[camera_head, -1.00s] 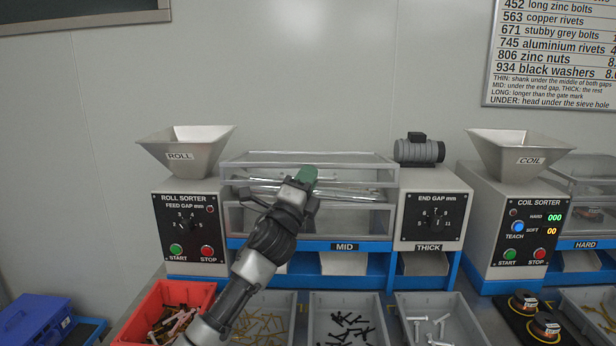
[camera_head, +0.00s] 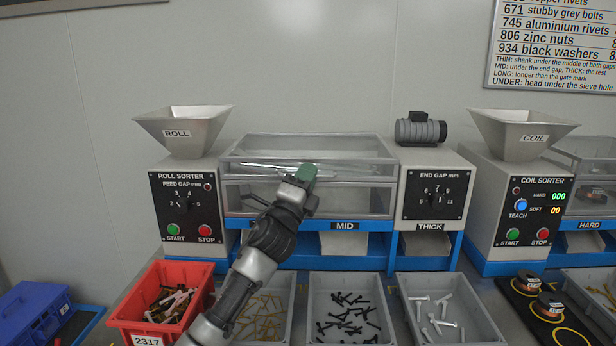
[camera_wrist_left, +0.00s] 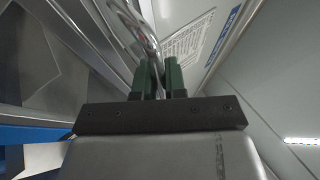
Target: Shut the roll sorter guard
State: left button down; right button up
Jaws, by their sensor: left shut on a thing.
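The roll sorter guard (camera_head: 350,148) is a clear, grey-framed cover over the rollers, between the ROLL SORTER panel (camera_head: 185,207) and the END GAP panel (camera_head: 437,196). Its frame sits low over the clear front box of the machine; I cannot tell whether it touches down all along. My left gripper (camera_head: 306,173), with green fingertips, is at the guard's front edge, near its middle. In the left wrist view the green fingers (camera_wrist_left: 160,78) are shut on a shiny metal handle bar (camera_wrist_left: 143,35). My left forearm hides part of the front. My right gripper is out of view.
A red bin (camera_head: 122,310) and grey bins (camera_head: 313,300) of fasteners stand in front. The ROLL hopper (camera_head: 183,128) rises at the left, a grey motor (camera_head: 420,130) sits at the right. The coil sorter (camera_head: 521,215) stands further right. A blue case (camera_head: 33,312) lies lower left.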

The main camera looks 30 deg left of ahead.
pick_arm(q)
jog(key=shift+w+d+f, duration=0.1)
jog(key=shift+d+f, duration=0.05)
jog(key=shift+f, duration=0.35)
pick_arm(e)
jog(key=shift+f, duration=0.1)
pick_arm(q)
jog(key=c, duration=1.5)
grip_release()
jog(key=shift+r, duration=0.1)
jog(key=shift+s+f, duration=0.2)
jog(key=shift+s, duration=0.15)
jog(key=b+v, duration=0.1)
jog(key=v, duration=0.9)
jog(key=shift+s+r, duration=0.1)
jog(key=shift+s, duration=0.05)
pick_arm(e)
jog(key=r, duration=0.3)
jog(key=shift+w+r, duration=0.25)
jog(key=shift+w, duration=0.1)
